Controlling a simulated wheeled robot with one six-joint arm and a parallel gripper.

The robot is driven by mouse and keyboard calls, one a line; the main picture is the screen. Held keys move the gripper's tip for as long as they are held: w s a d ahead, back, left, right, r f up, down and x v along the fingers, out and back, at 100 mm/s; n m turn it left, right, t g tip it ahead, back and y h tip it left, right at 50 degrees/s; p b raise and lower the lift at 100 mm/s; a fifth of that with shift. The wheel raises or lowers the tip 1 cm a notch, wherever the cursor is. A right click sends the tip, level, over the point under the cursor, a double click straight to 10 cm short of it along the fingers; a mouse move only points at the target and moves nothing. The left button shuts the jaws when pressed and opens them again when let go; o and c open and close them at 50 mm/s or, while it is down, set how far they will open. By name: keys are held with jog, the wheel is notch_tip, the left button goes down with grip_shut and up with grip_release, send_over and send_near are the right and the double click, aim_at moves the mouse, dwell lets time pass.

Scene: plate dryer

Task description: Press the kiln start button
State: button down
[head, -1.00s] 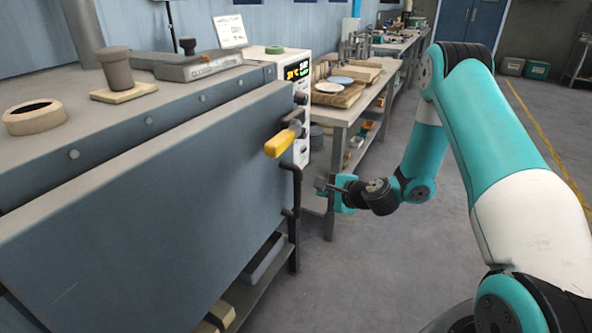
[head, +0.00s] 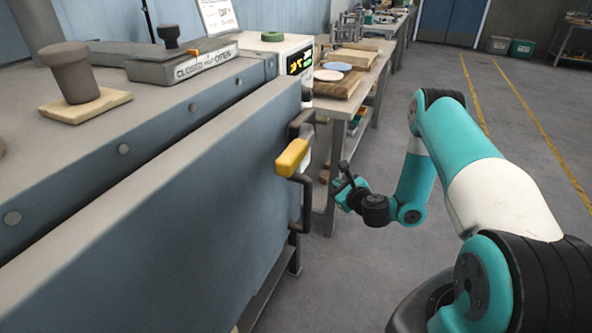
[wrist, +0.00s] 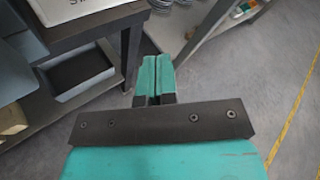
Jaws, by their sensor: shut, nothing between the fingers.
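The kiln (head: 190,190) is a large blue-grey box filling the left of the head view. Its front carries a yellow-handled latch (head: 292,158) at the right end. A white control panel (head: 297,68) with a lit display stands at its far right corner, partly hidden by the kiln front; I cannot make out the start button. My gripper (head: 343,183) is right of the latch, out over the floor and apart from the kiln. In the wrist view its teal fingers (wrist: 155,78) are together with nothing between them.
A workbench (head: 345,100) with boards and plates stands beyond the panel. A cup (head: 77,72) and a sliding vent (head: 185,62) marked closed and open sit on the kiln top. Open floor (head: 500,130) lies to the right, with yellow lines.

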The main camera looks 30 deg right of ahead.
jog(key=w+a+p, duration=0.4)
jog(key=w+a, duration=0.1)
jog(key=w, duration=0.2)
jog(key=shift+a, duration=0.2)
dwell(0.4)
jog(key=shift+a+p, duration=0.1)
jog(key=shift+p, duration=0.2)
dwell(1.6)
jog(key=shift+w+a, duration=0.15)
jog(key=shift+w, duration=0.15)
